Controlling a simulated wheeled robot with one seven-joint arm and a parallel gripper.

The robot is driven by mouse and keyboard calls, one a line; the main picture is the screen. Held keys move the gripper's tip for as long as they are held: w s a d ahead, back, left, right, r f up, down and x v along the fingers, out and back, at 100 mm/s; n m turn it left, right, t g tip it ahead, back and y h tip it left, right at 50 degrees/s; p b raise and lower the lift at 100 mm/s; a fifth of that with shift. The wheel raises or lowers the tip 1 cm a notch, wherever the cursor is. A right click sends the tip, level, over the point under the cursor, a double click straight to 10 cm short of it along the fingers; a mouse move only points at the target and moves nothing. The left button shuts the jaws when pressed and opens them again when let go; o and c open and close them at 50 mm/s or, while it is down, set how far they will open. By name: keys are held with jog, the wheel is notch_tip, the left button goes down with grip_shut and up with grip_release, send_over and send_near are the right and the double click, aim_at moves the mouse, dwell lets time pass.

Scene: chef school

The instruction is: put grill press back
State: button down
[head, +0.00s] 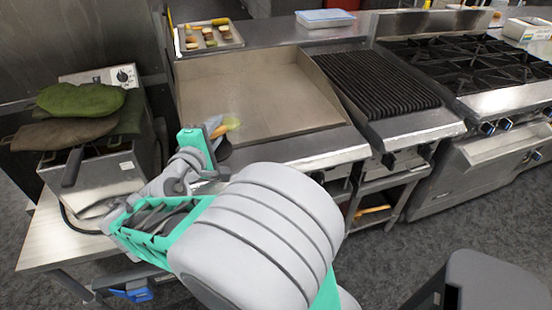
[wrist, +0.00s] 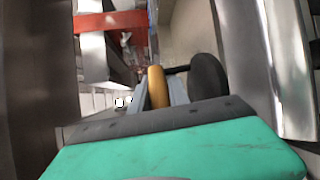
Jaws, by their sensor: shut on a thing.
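The grill press shows in the wrist view as a yellow-brown handle (wrist: 157,86) with a dark round plate (wrist: 208,84) to its right. My gripper (wrist: 160,100) is shut on the handle. In the head view my gripper (head: 214,138) is at the front left corner of the flat griddle (head: 260,95). The yellowish handle (head: 231,123) shows just beyond the fingers, and part of the dark plate (head: 223,150) shows below it. My arm hides the rest of the press in the head view.
A fryer (head: 130,165) with green and brown mitts (head: 80,98) on it stands at the left. A ridged grill (head: 375,83) and a burner range (head: 470,65) are at the right. The griddle top looks clear.

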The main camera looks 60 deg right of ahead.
jog(key=s+d+r+m+g+b, duration=0.1)
jog(key=s+d+m+g, duration=0.4)
jog(key=s, duration=0.7)
jog(key=shift+n+g+h, duration=0.3)
jog(key=shift+n, duration=0.2)
jog(key=d+f, duration=0.3)
jog(key=d, duration=0.1)
jog(key=w+d+f, duration=0.1)
jog(key=d+f, duration=0.2)
jog(key=d, duration=0.1)
jog(key=d+f, duration=0.3)
jog(key=d, duration=0.2)
jog(key=shift+w+b, duration=0.25)
jog(key=shift+b, duration=0.1)
jog(key=shift+d+f, duration=0.15)
jog(key=shift+d, duration=0.1)
jog(key=f, duration=0.3)
jog(key=shift+d+f, duration=0.25)
jog(key=shift+f, duration=0.05)
